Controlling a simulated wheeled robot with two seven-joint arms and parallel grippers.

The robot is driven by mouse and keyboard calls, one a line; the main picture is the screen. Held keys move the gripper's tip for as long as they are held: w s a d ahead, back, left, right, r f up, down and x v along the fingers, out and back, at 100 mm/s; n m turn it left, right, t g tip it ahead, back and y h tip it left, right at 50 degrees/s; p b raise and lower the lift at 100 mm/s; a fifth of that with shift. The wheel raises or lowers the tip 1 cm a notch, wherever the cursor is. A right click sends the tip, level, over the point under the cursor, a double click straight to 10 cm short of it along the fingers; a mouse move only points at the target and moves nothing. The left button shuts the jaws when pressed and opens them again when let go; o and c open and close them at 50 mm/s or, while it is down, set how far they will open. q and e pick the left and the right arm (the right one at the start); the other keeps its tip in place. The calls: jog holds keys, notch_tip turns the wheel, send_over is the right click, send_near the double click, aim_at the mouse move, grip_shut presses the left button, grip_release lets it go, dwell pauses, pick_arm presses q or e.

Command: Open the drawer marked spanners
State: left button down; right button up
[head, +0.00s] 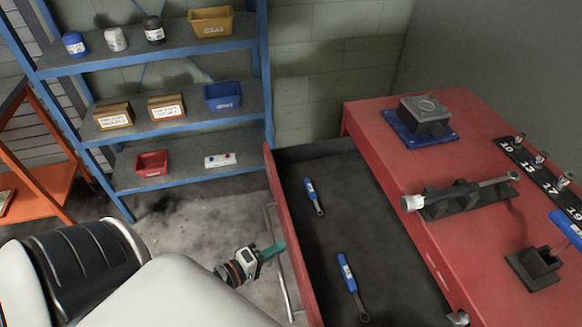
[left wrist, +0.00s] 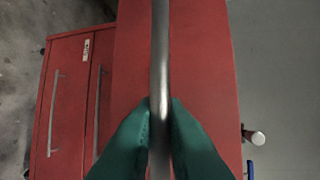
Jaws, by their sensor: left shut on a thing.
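The drawer (head: 335,165) of the red cabinet stands pulled out, with its dark inside showing. Two blue-handled spanners, an upper one (head: 314,196) and a lower one (head: 350,284), lie apart in it. My left gripper (head: 276,249) is at the outer side of the drawer's red front. In the left wrist view its green fingers (left wrist: 160,115) are shut on the drawer's metal bar handle (left wrist: 159,45), with the red drawer front (left wrist: 200,70) behind. No marking on this drawer can be read. My right gripper is not in view.
The cabinet top (head: 380,145) carries a grey block on a blue plate (head: 420,118), a tool on a black holder (head: 465,200) and a numbered black strip (head: 540,175). A blue shelf rack (head: 195,118) with bins stands behind. Floor left of the drawer is clear.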

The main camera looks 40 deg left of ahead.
pick_arm(q)
jog(key=shift+s+a, duration=0.9)
jog(key=shift+s, duration=0.2)
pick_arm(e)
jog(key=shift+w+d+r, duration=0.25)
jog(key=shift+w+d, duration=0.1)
pick_arm(q)
jog(key=c, duration=1.5)
grip_release()
jog(key=v, duration=1.2)
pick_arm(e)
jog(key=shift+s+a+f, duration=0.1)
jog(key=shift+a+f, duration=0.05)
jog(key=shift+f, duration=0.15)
